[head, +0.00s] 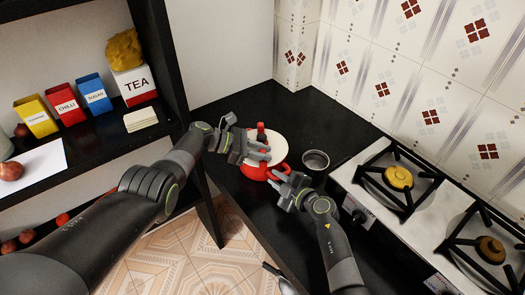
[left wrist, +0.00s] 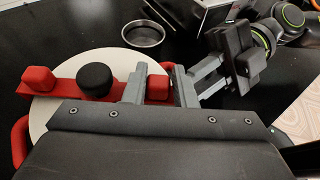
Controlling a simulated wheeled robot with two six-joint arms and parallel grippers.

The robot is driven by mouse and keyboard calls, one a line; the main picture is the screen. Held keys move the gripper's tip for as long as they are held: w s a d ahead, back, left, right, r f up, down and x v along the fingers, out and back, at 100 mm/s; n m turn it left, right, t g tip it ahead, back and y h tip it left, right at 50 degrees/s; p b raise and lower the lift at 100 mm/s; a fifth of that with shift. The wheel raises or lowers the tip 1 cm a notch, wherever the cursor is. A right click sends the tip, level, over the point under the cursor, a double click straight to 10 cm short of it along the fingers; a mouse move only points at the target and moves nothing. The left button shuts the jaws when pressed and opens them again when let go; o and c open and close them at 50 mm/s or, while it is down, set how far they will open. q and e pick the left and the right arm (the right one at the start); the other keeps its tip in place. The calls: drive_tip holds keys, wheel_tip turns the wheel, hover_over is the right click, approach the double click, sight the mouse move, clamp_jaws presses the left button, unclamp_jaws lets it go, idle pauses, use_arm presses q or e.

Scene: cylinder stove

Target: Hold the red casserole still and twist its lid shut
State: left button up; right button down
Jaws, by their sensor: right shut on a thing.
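The red casserole (head: 252,172) stands on the black counter with a cream lid (head: 276,144) on top. In the left wrist view the lid (left wrist: 72,108) carries a red bar (left wrist: 66,86) with raised red blocks and a black knob (left wrist: 95,80). My left gripper (head: 264,153) is over the lid; in the left wrist view its open fingers (left wrist: 160,88) stand on either side of the right red block. My right gripper (head: 279,178) is shut on the casserole's near right side handle, mostly hidden by its fingers. Whether the lid is fully seated cannot be told.
A round metal dish (head: 315,160) sits on the counter right of the casserole. The stove (head: 372,215) with burners is farther right. A dark shelf (head: 158,118) with boxes rises at the left. The counter behind the casserole is clear.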

use_arm(q)
drive_tip(key=o, duration=0.4)
drive_tip(key=shift+a, duration=0.1)
drive_tip(key=v, duration=1.2)
drive_tip(key=shift+s, duration=0.15)
